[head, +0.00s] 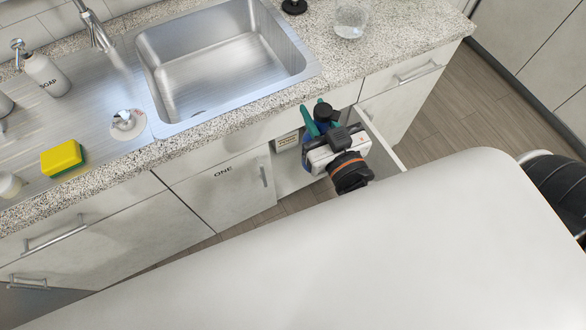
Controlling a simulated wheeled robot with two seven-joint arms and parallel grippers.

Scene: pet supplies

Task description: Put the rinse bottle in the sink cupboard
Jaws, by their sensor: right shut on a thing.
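The rinse bottle (323,113), dark blue with a black cap, is between the teal fingers of my right gripper (320,121). The gripper is shut on it and hides its lower part. They are in front of the opening of the sink cupboard (290,178), below the sink; I cannot tell whether the bottle is past the front edge. The cupboard's right door (383,141) stands open, seen nearly edge-on. Its left door (222,190), marked ONE, looks shut. My left gripper is not in view.
A pale box (286,141) shows inside the cupboard. A large white surface fills the foreground.

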